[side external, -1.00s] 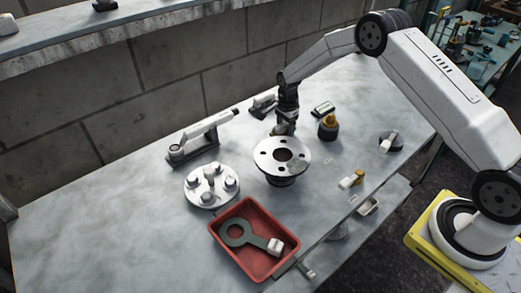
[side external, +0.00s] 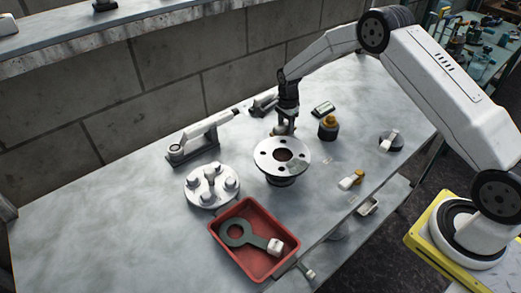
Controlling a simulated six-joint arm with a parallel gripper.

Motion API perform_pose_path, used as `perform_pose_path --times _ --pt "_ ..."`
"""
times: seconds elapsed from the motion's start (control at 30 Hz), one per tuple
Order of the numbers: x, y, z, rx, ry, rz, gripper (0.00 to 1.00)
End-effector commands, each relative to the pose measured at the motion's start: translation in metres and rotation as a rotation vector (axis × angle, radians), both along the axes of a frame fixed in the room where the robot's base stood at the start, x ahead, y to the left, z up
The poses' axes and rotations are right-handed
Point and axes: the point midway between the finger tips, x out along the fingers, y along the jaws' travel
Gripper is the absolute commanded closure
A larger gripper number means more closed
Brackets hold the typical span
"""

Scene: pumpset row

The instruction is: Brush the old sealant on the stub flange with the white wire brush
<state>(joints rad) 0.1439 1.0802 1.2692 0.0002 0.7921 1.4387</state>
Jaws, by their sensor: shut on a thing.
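The stub flange (side external: 267,148) is a round pale metal disc with bolt holes and a dark centre opening, standing on a short dark stub mid-bench. A greyish patch shows on its front right face; I cannot tell if it is sealant. My gripper (side external: 284,127) points down just behind the flange's back edge. It is shut on a small pale grey thing, apparently the white wire brush (side external: 279,131), mostly hidden by the jaws. I cannot tell whether the brush touches the flange.
A red tray (side external: 232,266) holds a dark ring with a handle and a white block. A bolted disc (side external: 211,187) and a lever tool (side external: 200,137) stand left. A yellow-capped jar (side external: 328,128) and a yellow-and-white item (side external: 352,179) are right. Bench front left is clear.

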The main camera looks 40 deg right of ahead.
Motion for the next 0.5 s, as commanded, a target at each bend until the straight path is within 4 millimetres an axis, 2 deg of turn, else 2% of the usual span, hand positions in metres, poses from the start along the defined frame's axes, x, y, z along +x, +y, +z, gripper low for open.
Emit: perform_pose_path --times 0.5 --pt "0.0004 -0.0001 0.0060 0.000 -0.001 0.000 1.00"
